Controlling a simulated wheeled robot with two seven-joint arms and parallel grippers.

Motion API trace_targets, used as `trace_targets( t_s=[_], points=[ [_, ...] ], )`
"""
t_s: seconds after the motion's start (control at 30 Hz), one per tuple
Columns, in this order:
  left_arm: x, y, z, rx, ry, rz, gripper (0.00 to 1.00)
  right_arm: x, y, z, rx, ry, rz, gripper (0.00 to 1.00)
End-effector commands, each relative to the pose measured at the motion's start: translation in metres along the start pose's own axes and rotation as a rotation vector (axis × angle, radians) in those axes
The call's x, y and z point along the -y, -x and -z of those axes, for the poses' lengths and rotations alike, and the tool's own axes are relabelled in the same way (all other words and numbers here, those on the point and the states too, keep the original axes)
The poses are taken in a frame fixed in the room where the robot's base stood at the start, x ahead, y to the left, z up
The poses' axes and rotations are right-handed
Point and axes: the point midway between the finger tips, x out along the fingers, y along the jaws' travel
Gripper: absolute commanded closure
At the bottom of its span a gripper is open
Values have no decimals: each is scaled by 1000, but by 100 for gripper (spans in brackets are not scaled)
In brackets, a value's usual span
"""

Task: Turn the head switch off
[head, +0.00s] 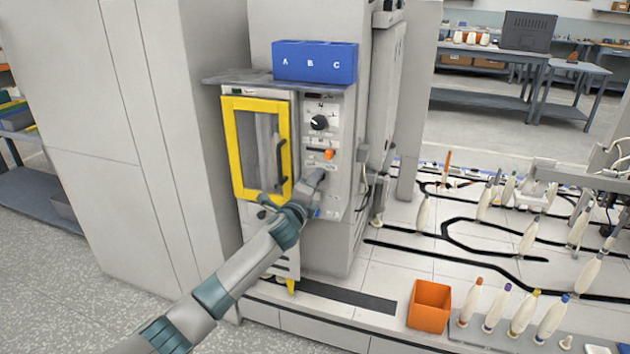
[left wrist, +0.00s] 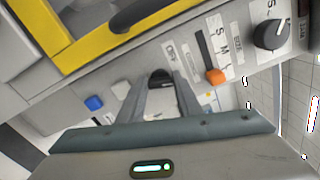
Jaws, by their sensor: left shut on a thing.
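The control panel (head: 340,103) is on the front of the grey machine, right of a yellow-framed door. My left gripper (head: 314,180) is at the lower part of this panel and hides the head switch there. In the left wrist view, the small black head switch (left wrist: 160,76) sits between the fingertips of my left gripper (left wrist: 161,84), which are closed in on it. Its exact position, on or off, cannot be told. A small label beside it is too blurred to read. My right gripper is not in view.
An orange slider (head: 329,154) and a black dial (head: 319,122) sit higher on the panel. A blue button (left wrist: 93,103) and a white button (left wrist: 121,88) are near the switch. The yellow door (head: 231,150) stands close left. A blue A-B-C bin (head: 315,62) is on top.

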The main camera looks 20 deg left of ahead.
Motion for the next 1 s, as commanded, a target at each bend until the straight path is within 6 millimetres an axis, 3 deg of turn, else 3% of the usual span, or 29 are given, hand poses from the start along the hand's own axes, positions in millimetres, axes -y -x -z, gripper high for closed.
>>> trace_targets(
  t_s=[1.0],
  points=[
    [-4, 0, 2, 2, 905, -4, 91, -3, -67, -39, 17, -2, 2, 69]
  ],
)
